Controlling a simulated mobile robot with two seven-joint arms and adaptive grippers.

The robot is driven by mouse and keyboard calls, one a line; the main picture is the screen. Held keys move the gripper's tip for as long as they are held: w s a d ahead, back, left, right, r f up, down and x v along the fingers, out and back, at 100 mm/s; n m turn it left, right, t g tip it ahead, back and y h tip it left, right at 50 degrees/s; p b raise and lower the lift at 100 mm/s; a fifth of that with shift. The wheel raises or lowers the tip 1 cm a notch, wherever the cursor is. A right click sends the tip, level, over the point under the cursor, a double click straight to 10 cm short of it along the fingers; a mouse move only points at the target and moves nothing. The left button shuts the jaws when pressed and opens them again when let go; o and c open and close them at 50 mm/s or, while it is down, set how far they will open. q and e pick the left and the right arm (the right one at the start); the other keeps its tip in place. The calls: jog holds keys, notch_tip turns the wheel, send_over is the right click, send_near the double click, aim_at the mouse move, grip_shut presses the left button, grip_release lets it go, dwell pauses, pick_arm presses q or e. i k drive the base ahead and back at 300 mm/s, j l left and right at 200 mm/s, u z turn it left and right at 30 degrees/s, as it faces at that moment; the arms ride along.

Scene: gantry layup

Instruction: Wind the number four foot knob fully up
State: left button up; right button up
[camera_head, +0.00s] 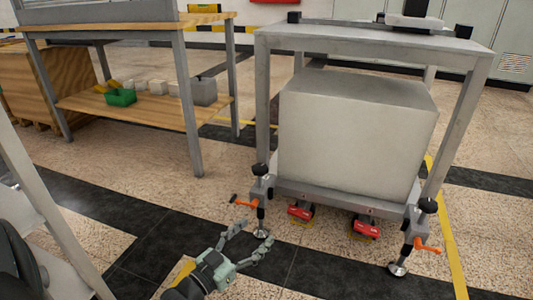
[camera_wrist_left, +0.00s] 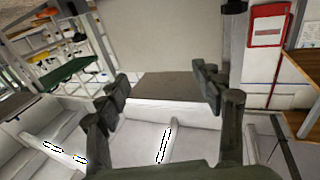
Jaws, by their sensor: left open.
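A grey gantry frame (camera_head: 262,110) stands on screw feet. Two front feet show, each with a black knob on top: one at the left front corner (camera_head: 259,170), one at the right front corner (camera_head: 428,206). I see no readable number, so I cannot tell which is number four. Each corner also has an orange handle (camera_head: 240,200). My left gripper (camera_head: 256,232) is open and empty, low before the left foot and below its knob. In the left wrist view its fingers (camera_wrist_left: 163,80) are spread, with no knob clearly visible between them. My right gripper is out of view.
A large grey block (camera_head: 355,135) sits inside the frame. Two red casters (camera_head: 300,213) show beneath its front beam. A wooden workbench (camera_head: 130,115) with a green bin (camera_head: 121,97) stands at left. The floor before the frame looks clear.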

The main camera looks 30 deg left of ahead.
aim_at(260, 169)
jog(key=i+j, duration=0.85)
